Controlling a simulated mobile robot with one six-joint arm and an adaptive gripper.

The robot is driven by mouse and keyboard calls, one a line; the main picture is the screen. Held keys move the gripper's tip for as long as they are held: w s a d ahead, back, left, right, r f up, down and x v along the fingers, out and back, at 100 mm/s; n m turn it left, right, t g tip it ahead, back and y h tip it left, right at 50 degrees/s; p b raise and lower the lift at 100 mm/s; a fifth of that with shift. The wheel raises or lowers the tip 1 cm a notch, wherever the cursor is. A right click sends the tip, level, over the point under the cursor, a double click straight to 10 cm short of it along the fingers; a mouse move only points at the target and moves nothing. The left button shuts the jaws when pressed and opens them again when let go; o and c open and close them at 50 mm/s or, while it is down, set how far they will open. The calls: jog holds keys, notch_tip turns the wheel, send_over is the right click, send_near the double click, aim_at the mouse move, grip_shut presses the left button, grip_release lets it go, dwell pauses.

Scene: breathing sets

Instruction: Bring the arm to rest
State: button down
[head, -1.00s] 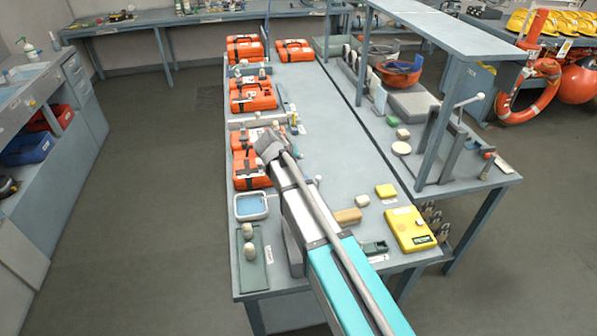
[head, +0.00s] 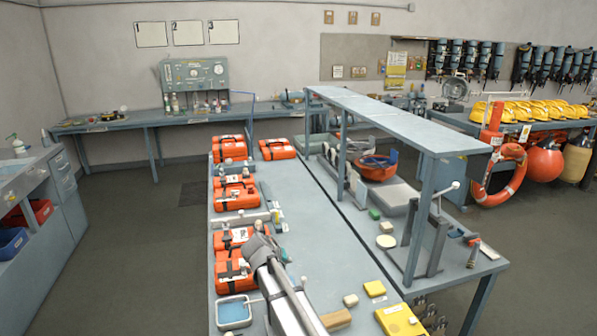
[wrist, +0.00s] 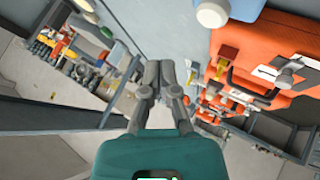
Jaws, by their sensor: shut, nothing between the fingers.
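My gripper (wrist: 166,80) shows in the wrist view with its fingers together and nothing between them. In the head view my arm reaches from the bottom over the left part of the long workbench (head: 310,240), and the fingers are hidden there. An orange case (head: 232,270) lies on the bench just left of my arm's end. In the wrist view a large orange case (wrist: 265,50) is at the right, apart from the fingertips as far as I can tell.
More orange cases (head: 237,195) line the bench's left edge. A yellow device (head: 398,320) and a blue-lined tray (head: 233,312) lie near the front. The bench middle is clear.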

jog(key=s+d+f+m+g+y, duration=0.1)
jog(key=s+d+f+g+y, duration=0.1)
jog(key=s+d, duration=0.9)
jog(key=s+d+f+m+g+y, duration=0.1)
jog(key=s+d+f+g+y, duration=0.2)
jog(key=s+d, duration=0.8)
jog(key=s+g, duration=0.2)
jog(key=shift+s+f, duration=0.15)
jog(key=shift+s, duration=0.25)
dwell(0.8)
jog(key=w+a+r+n+t+h+p, duration=0.1)
jog(key=w+a+r+t+h+p, duration=0.1)
jog(key=w+a, duration=0.9)
jog(key=w+a+r+n+t+h+p, duration=0.1)
jog(key=w+a+r+t, duration=0.4)
jog(key=w+a, duration=0.7)
notch_tip(320, 180, up, 2)
jog(key=shift+w+a+r+t+h+p, duration=0.2)
jog(key=shift+w+r+t+h+p, duration=0.15)
jog(key=shift+w+h, duration=0.7)
jog(key=shift+w+f, duration=0.15)
jog(key=shift+f, duration=0.05)
